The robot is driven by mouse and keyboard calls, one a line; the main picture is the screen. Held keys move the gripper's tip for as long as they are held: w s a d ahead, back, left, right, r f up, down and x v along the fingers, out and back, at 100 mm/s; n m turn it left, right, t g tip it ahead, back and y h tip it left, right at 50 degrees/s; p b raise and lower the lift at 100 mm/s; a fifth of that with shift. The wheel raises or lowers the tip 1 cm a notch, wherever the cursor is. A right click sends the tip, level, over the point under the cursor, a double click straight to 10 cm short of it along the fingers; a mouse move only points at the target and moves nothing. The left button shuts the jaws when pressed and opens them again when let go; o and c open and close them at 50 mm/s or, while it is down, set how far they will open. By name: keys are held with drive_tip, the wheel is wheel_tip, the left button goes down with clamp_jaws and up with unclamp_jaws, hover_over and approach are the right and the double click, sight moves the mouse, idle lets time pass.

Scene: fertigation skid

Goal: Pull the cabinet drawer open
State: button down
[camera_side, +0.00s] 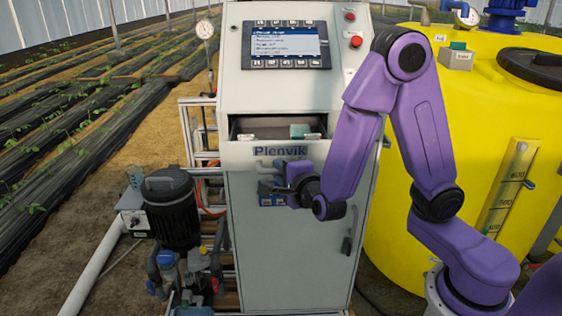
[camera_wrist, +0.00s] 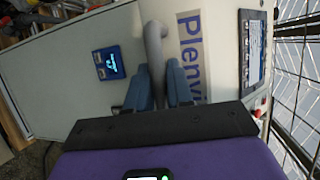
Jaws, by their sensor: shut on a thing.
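The grey-white cabinet (camera_side: 290,235) stands in the middle of the side view. Its drawer (camera_side: 238,155), with a "Plenvik" label on the front, stands out from the body, and its inside shows from above. A grey bar handle (camera_side: 262,150) is on the drawer front; it also shows in the wrist view (camera_wrist: 153,40). My gripper (camera_side: 268,188) is at the drawer front, below the label. In the wrist view its two blue-grey fingers (camera_wrist: 159,88) are shut on the handle, one on each side. Part of the handle is hidden between the fingers.
Small items, one green and white (camera_side: 299,130), lie in the drawer. A screen (camera_side: 286,45) and red button (camera_side: 356,42) are above it. A yellow tank (camera_side: 480,110) stands right, a dark pump (camera_side: 171,208) left. A lower door handle (camera_side: 347,245) is on the cabinet.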

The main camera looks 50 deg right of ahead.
drive_tip(key=shift+s+a, duration=0.4)
drive_tip(key=shift+s, duration=0.05)
drive_tip(key=c, duration=1.4)
unclamp_jaws()
drive_tip(key=v, duration=1.7)
drive_tip(key=shift+s, duration=0.2)
